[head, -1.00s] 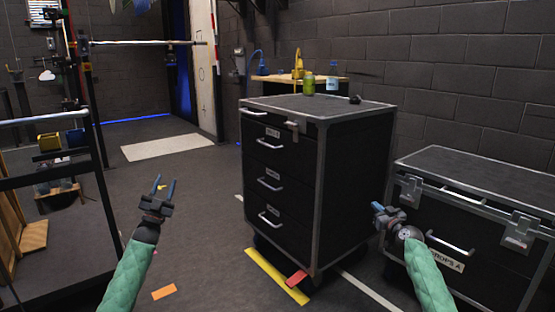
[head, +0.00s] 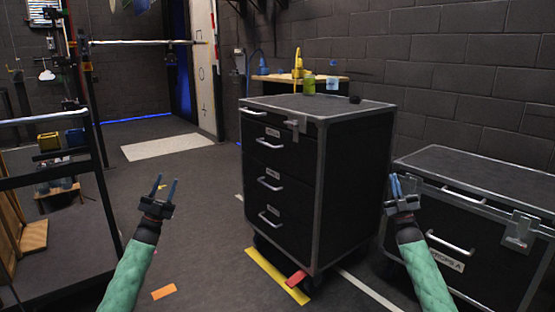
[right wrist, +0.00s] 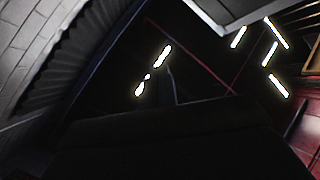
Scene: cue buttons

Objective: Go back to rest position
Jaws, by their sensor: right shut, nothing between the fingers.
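My left gripper (head: 165,187) is in the lower left of the head view. Its blue fingers point up and stand apart, with nothing between them. My right gripper (head: 402,186) is in the right part of the head view, in front of the black case. Its fingers point up, are shut and hold nothing. The right wrist view looks up at a dark ceiling with bright lights (right wrist: 163,55). A dark shape fills its lower part.
A low black case (head: 475,215) is at right. A dark metal frame (head: 105,205) is at left. Floor is open between the frame and cabinet.

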